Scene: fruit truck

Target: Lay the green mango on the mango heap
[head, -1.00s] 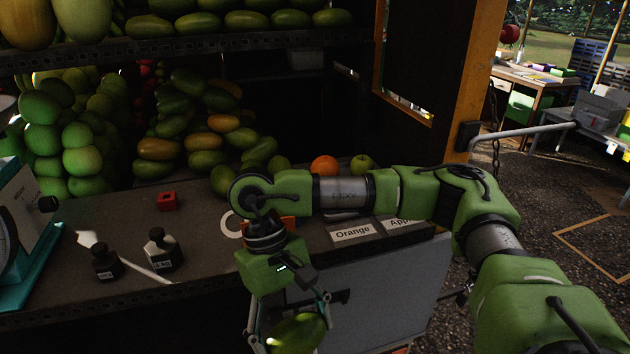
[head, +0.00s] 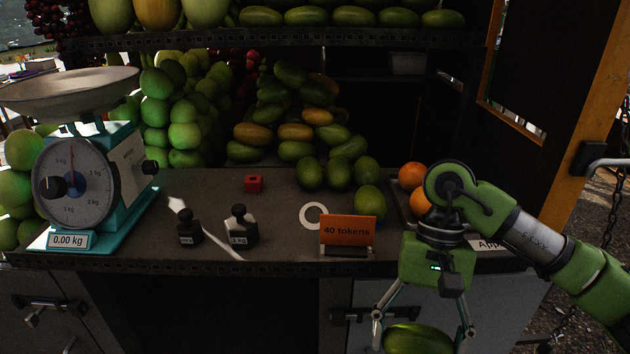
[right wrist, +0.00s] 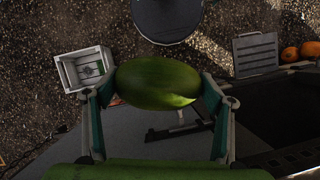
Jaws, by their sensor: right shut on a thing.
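The green mango (head: 418,339) is held by my right gripper (head: 424,328) low in front of the counter, at the bottom of the head view. In the right wrist view the green mango (right wrist: 158,83) lies crosswise between the two fingers of the right gripper (right wrist: 160,92), which is shut on it. The mango heap (head: 296,132) of green and orange-tinged mangoes rises at the back of the counter, to the left of and beyond my right gripper. My left gripper is not in view.
The counter (head: 225,190) holds a scale (head: 75,185), two black weights (head: 242,225), a small red block (head: 253,183), a white ring (head: 313,215) and an orange "40 tokens" sign (head: 347,231). Oranges (head: 412,175) lie at the right. A shelf (head: 250,38) overhangs the heap.

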